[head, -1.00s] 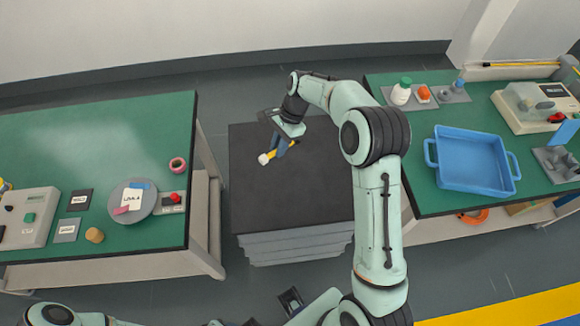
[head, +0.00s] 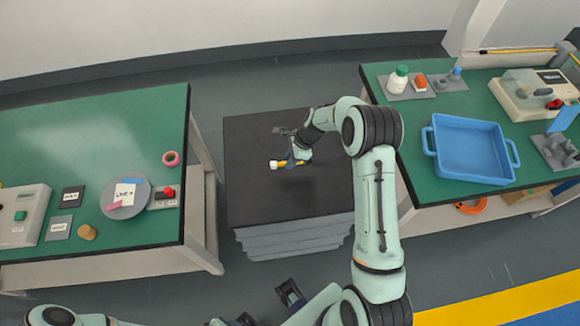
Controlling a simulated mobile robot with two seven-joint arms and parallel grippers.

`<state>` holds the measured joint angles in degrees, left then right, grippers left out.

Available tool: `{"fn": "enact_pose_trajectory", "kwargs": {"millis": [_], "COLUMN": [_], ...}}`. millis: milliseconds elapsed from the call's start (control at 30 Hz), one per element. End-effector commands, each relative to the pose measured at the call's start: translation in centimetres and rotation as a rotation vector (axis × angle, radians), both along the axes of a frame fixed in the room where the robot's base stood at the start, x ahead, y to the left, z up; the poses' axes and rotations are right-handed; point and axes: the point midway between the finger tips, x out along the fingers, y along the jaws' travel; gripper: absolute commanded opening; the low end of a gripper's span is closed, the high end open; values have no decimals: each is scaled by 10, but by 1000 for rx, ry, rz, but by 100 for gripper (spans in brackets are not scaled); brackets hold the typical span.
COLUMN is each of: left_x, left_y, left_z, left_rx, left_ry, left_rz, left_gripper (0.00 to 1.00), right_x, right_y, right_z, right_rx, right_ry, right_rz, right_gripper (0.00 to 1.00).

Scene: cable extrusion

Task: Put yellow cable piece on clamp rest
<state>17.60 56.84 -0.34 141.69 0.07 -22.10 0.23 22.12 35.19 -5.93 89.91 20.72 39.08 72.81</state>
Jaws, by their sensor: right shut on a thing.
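The yellow cable piece (head: 281,163) is a short yellow rod with a white end at its left. My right gripper (head: 292,163) is shut on it above the black-topped table (head: 255,205) in the middle. The fingers hide part of the piece. A grey notched fixture (head: 552,155) stands at the right bench's right edge beside a blue upright block; I cannot tell for certain whether it is the clamp rest. A dark gripper-like part at the bottom centre appears to be my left gripper (head: 290,294), low and away from the cable; its jaws are unclear.
The right green bench (head: 440,202) holds a blue tray (head: 431,165), a white bottle (head: 398,78) and a beige machine (head: 525,97). A long yellow cable (head: 515,51) lies behind. The left bench (head: 85,130) carries a round grey disc (head: 141,203) and small parts.

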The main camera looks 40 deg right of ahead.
Motion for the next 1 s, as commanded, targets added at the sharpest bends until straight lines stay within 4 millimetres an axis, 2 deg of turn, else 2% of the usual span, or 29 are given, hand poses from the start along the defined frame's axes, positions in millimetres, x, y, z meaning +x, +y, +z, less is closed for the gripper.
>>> {"fn": "enact_pose_trajectory", "kwargs": {"millis": [167,300,400,767,800,833,867,1000], "left_x": [0,-1,-1,-2,-2,-2,-2,-2], "left_y": [0,0,0,0,0,0,0,0], "left_z": [-1,-3,-4,-6,-6,-6,-5,-5], "left_rx": [0,0,0,0,0,0,0,0], "left_ry": [0,1,1,2,2,2,2,2], "left_rz": [0,0,0,0,0,0,0,0], "left_gripper": [46,46,46,46,46,46,46,46], "right_x": [0,-1,0,0,0,0,0,0], "right_y": [1,0,0,0,0,0,1,0], "right_z": [-14,-36,-45,-49,-49,-48,-48,-48], "right_rx": [2,1,0,0,0,0,0,0], "right_ry": [1,2,0,0,0,0,0,0], "right_rz": [0,1,0,1,1,2,1,1], "right_gripper": [0,0,0,0,28,37,43,43]}}
